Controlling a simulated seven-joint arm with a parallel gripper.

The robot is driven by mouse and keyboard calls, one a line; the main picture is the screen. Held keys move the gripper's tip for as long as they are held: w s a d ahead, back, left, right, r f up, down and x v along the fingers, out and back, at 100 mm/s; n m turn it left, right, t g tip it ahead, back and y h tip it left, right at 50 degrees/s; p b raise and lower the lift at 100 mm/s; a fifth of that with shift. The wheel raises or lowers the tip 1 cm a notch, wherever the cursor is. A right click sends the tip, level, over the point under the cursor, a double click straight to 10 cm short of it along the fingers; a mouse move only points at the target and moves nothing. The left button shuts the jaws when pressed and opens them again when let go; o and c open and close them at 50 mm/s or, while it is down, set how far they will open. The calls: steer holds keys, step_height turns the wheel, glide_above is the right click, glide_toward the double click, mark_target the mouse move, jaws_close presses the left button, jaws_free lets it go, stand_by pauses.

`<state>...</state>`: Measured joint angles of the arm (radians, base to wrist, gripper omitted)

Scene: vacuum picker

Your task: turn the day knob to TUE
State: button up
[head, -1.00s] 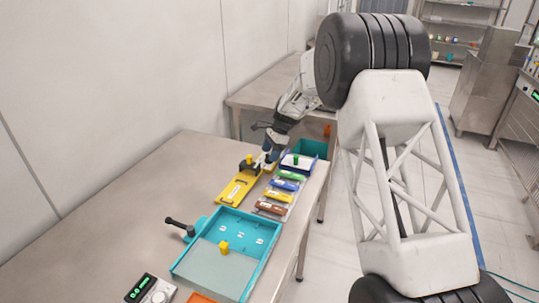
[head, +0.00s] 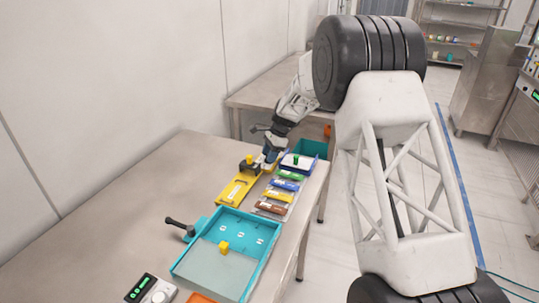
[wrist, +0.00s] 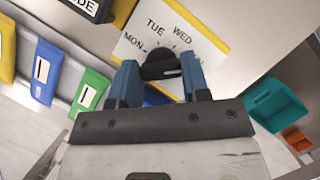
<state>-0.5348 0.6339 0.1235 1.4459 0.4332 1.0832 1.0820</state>
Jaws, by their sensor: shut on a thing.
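The black day knob (wrist: 163,66) sits on a white dial plate with a yellow border (wrist: 206,38) in the wrist view. TUE, WED and MON are readable around it, with MON at the left and TUE above the knob. Which label the knob points at is not clear. My gripper (wrist: 162,76) has its two blue fingers either side of the knob and is shut on it. In the head view my gripper (head: 268,161) is low over the far end of the table and hides the knob.
The table's left part is clear.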

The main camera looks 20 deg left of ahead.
steer(key=shift+n, duration=0.4)
steer(key=n, duration=0.2)
steer(key=n+g+h, duration=0.1)
steer(key=n, duration=0.1)
steer(key=shift+a+h, duration=0.1)
steer(key=shift+h, duration=0.2)
steer(key=n+h, duration=0.1)
steer(key=n, duration=0.3)
steer(key=shift+w+n+h, duration=0.1)
steer(key=shift+n+h, duration=0.2)
steer(key=shift+h, duration=0.1)
steer(key=n, duration=0.2)
steer(key=n+h, duration=0.1)
steer(key=n, duration=0.1)
steer(key=shift+a+n+h, duration=0.1)
steer(key=shift+n+h, duration=0.2)
steer(key=shift+n+t+h, duration=0.5)
steer(key=shift+n+h, duration=0.1)
steer(key=shift+n, duration=1.3)
steer(key=o, duration=0.9)
steer(key=shift+r, duration=0.1)
